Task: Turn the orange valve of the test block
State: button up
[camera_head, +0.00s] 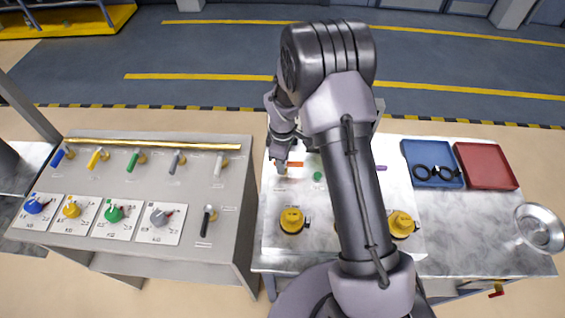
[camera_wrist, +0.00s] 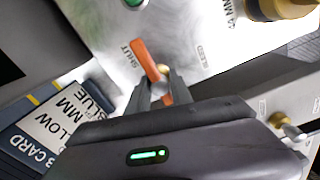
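The orange valve is a flat orange lever (camera_wrist: 148,60) on a brass stem on the pale metal test block (camera_wrist: 185,30). Its end points at the printed word SHUT in the wrist view. My gripper (camera_wrist: 159,82) is at the lever, with one dark finger on each side of it near the stem. A gap shows between the fingers, so they look open; contact with the lever is not clear. The lower end of the lever is partly hidden by the right finger. In the head view the orange lever (camera_head: 294,164) shows beside my gripper (camera_head: 282,168).
Yellow round fittings (camera_head: 292,220) and a purple lever (camera_head: 381,168) are on the block. A blue tray (camera_head: 409,150) with black rings, a red tray (camera_head: 486,165) and a metal bowl (camera_head: 540,228) are right. A panel (camera_head: 225,170) with coloured levers and knobs stands left.

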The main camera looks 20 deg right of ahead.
jog(key=shift+o, duration=1.4)
notch_tip(320, 180, up, 17)
jog(key=p, duration=0.3)
jog(key=shift+r, duration=0.2)
